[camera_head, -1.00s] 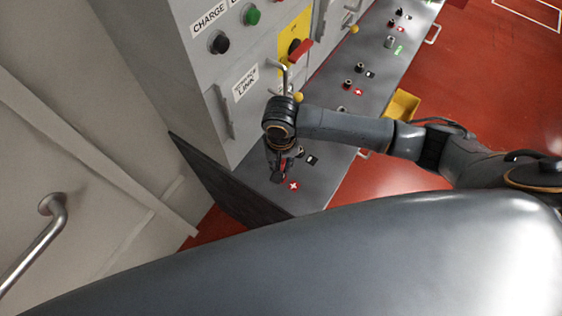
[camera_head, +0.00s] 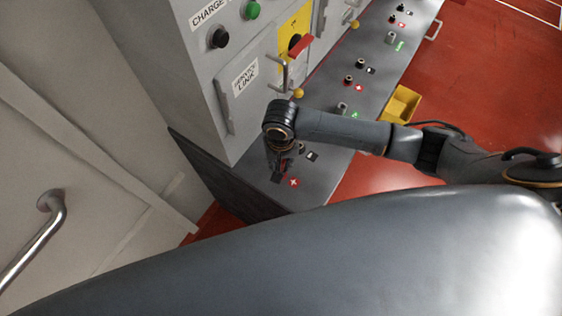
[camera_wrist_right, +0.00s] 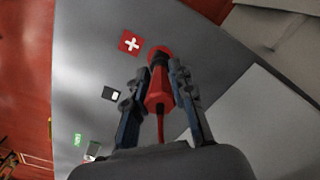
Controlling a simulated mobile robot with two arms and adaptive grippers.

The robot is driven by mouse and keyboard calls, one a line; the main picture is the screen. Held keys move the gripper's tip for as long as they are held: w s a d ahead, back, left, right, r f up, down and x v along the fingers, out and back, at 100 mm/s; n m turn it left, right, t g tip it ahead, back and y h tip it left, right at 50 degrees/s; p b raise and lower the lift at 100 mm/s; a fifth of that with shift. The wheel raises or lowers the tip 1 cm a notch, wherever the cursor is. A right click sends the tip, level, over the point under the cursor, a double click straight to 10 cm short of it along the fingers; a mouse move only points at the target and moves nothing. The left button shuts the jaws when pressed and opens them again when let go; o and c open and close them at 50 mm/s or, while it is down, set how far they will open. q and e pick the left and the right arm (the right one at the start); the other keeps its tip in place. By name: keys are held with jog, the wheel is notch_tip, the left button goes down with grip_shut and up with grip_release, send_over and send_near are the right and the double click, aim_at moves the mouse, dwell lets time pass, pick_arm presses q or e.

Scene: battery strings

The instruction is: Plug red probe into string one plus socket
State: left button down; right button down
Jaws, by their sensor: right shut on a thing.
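My right gripper (camera_head: 281,170) is over the near end of the grey bench, beside a red plus label (camera_head: 294,182). In the right wrist view the right gripper (camera_wrist_right: 160,78) is shut on the red probe (camera_wrist_right: 158,97), with a red lead running back from it. The probe's tip end meets a dark round part beside the red plus label (camera_wrist_right: 131,43). I cannot tell whether the tip is in the socket, as the probe and fingers hide it. A black minus label (camera_wrist_right: 110,94) lies beside the gripper. My left gripper is not in view.
The grey bench (camera_head: 335,80) carries more socket pairs with plus and minus labels farther along. A grey cabinet (camera_head: 200,75) with buttons and a service link door stands close left of my arm. A yellow bin (camera_head: 402,104) sits at the bench's right side.

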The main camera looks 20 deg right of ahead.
jog(key=shift+f, duration=0.1)
jog(key=c, duration=1.1)
grip_release()
jog(key=shift+o, duration=0.2)
notch_tip(320, 180, up, 12)
